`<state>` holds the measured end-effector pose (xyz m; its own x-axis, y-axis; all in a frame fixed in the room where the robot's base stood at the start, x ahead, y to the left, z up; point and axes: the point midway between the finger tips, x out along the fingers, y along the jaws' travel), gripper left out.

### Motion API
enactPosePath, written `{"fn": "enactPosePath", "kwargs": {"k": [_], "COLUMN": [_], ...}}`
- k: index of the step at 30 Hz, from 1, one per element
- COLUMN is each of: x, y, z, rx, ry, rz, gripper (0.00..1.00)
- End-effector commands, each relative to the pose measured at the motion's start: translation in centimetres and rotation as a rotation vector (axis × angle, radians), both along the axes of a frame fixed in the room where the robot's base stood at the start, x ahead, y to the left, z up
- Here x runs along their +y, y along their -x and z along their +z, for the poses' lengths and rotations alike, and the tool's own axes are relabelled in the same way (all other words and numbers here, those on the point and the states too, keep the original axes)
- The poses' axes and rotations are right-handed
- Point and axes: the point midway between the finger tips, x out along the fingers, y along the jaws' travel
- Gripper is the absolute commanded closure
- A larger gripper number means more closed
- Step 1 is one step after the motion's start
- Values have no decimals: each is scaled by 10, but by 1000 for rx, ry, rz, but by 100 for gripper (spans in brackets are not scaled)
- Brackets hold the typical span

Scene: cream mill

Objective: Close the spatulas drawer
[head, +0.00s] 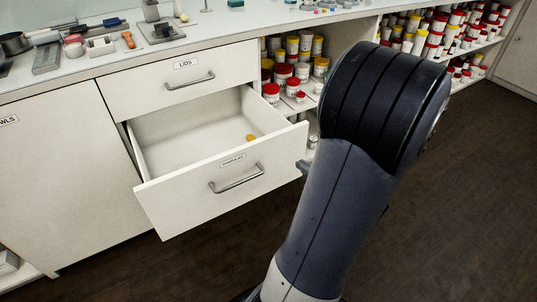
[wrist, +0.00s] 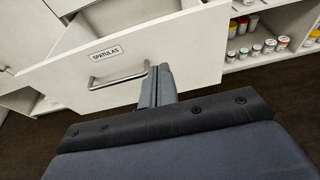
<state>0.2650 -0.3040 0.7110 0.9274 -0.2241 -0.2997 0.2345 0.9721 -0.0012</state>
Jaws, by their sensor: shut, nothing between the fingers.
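The spatulas drawer (head: 214,186) stands pulled out below the lids drawer in the head view. Its front carries a metal bar handle (head: 238,180) and a small label. Inside it a small yellow-orange item (head: 250,138) lies on the pale floor. In the wrist view the drawer front (wrist: 200,50) with its SPATULAS label and handle (wrist: 118,77) lies just beyond my gripper (wrist: 158,72). My gripper is shut and empty, close to the drawer front at the right end of the handle. I cannot tell whether it touches. In the head view my arm mostly hides it.
The lids drawer (head: 180,77) above is shut. The counter (head: 220,32) holds tools and small items. Shelves of jars (head: 284,75) stand right of the drawers. Dark wooden floor (head: 455,200) is free in front and to the right.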

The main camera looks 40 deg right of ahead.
Motion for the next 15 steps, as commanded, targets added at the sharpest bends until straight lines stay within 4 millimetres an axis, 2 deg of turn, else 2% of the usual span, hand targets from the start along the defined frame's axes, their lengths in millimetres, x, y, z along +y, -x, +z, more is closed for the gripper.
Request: {"fn": "enactPosePath", "kwargs": {"k": [5, 15], "x": [-3, -15], "y": [-17, -68], "z": [-7, -24], "rx": [-1, 0], "ry": [1, 0], "rz": [5, 7], "gripper": [100, 100]}}
